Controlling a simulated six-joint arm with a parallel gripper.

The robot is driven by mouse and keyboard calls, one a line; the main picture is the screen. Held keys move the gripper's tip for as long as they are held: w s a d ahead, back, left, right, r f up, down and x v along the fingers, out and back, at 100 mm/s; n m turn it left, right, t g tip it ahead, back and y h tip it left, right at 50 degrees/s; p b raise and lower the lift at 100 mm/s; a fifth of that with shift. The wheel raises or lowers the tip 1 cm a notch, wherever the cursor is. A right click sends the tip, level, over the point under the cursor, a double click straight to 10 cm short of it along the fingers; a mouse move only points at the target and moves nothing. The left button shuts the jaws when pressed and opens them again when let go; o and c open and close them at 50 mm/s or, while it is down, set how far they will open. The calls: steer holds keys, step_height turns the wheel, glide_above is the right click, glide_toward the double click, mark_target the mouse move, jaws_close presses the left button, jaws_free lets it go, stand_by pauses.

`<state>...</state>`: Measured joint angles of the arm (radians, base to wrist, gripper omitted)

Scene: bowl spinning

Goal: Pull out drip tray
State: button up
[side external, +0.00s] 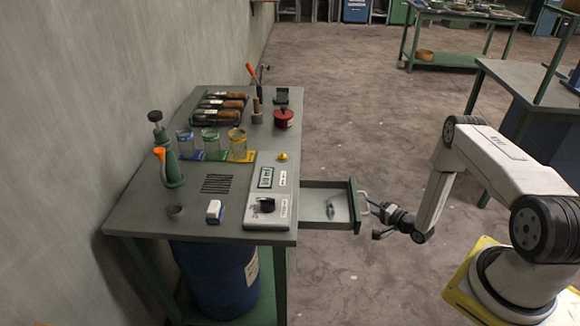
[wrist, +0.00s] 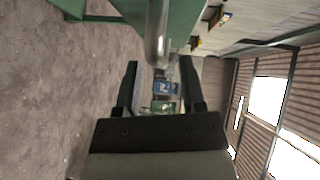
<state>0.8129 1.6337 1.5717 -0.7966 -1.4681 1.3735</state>
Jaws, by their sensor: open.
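A grey tray or drawer (side external: 312,206) with a green front (side external: 354,206) extends from the right side of the bench in the side view. Small metal pieces (side external: 331,209) lie in it. I cannot tell if it is the drip tray. A pale bar handle (side external: 365,203) sticks out from its front. My gripper (side external: 375,208) is open, close by the handle on its right. In the wrist view my gripper (wrist: 158,66) has its fingers spread, and the metal handle (wrist: 157,36) appears between and beyond them. Contact with the handle cannot be told.
The bench (side external: 165,212) carries a grey control box (side external: 268,200) with a display, coloured jars (side external: 210,143), a red pot (side external: 284,117) and a green bottle-like tool (side external: 170,163). A blue barrel (side external: 215,280) stands underneath. The floor (side external: 350,120) right of the bench is open.

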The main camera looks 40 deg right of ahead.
steer(key=shift+s+r, duration=0.25)
steer(key=shift+s, duration=1.1)
steer(key=shift+s+r, duration=0.2)
steer(key=shift+s, duration=1.15)
steer(key=shift+r, duration=0.1)
step_height(320, 180, up, 13)
steer(key=shift+w, duration=0.1)
